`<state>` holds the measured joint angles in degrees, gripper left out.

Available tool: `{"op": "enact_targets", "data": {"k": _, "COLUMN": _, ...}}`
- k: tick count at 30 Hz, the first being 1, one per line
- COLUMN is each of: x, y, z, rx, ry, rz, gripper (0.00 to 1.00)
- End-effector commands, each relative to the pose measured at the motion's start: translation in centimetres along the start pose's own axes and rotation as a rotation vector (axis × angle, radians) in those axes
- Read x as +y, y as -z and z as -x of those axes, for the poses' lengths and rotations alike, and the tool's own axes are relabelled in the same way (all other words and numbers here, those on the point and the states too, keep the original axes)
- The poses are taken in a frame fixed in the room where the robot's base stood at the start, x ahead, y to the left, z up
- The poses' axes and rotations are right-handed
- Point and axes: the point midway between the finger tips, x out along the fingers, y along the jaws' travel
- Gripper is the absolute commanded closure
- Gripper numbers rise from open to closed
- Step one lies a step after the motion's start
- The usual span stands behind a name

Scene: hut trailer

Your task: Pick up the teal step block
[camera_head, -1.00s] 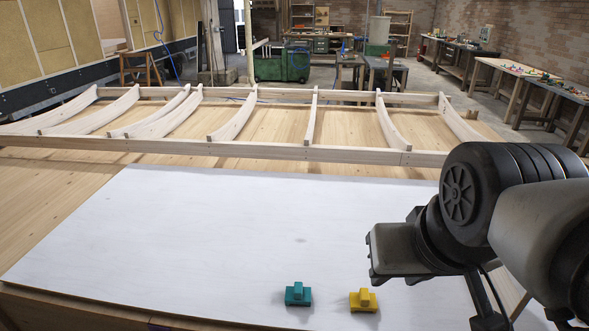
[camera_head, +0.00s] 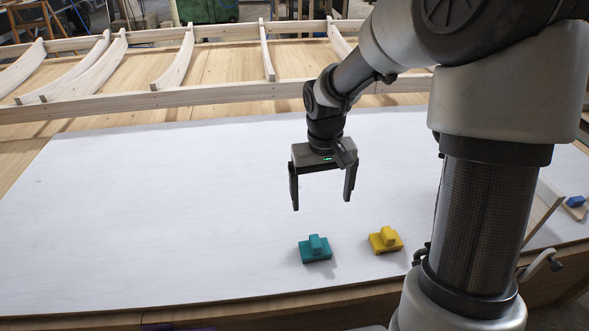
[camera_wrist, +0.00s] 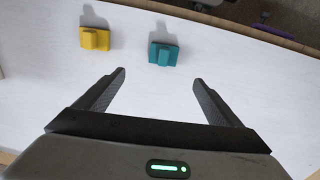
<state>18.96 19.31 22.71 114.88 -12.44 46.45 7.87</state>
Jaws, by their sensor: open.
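The teal step block (camera_head: 316,250) sits on the white board near its front edge, with a narrower raised step on a wider base. In the wrist view the teal step block (camera_wrist: 164,53) lies beyond the fingertips, roughly ahead of the gap between them. My gripper (camera_head: 321,205) is open and empty, pointing down above the board, behind and above the teal block. The two fingers also show in the wrist view (camera_wrist: 158,78), apart from the block.
A similar yellow block (camera_head: 385,240) stands just right of the teal one. The white board (camera_head: 150,210) is clear to the left. A wooden frame with curved ribs (camera_head: 175,60) lies behind it. A small blue object (camera_head: 575,201) is at the far right.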

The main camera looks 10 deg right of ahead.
Motion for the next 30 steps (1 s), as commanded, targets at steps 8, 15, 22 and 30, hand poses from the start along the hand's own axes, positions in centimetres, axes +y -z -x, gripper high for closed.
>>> {"op": "enact_targets", "data": {"k": 8, "x": -0.3, "y": 0.7, "z": -4.7, "rx": -0.028, "ry": 0.031, "rz": -0.002, "gripper": 0.12}}
{"op": "enact_targets", "data": {"k": 15, "x": -0.5, "y": 0.4, "z": -10.0, "rx": -0.029, "ry": 0.031, "rz": -0.002, "gripper": 0.12}}
{"op": "enact_targets", "data": {"k": 22, "x": -0.6, "y": 0.3, "z": -13.9, "rx": -0.027, "ry": 0.03, "rz": -0.001, "gripper": 0.12}}
{"op": "enact_targets", "data": {"k": 30, "x": -0.7, "y": 0.0, "z": -15.9, "rx": -0.028, "ry": 0.03, "rz": -0.002, "gripper": 0.12}}
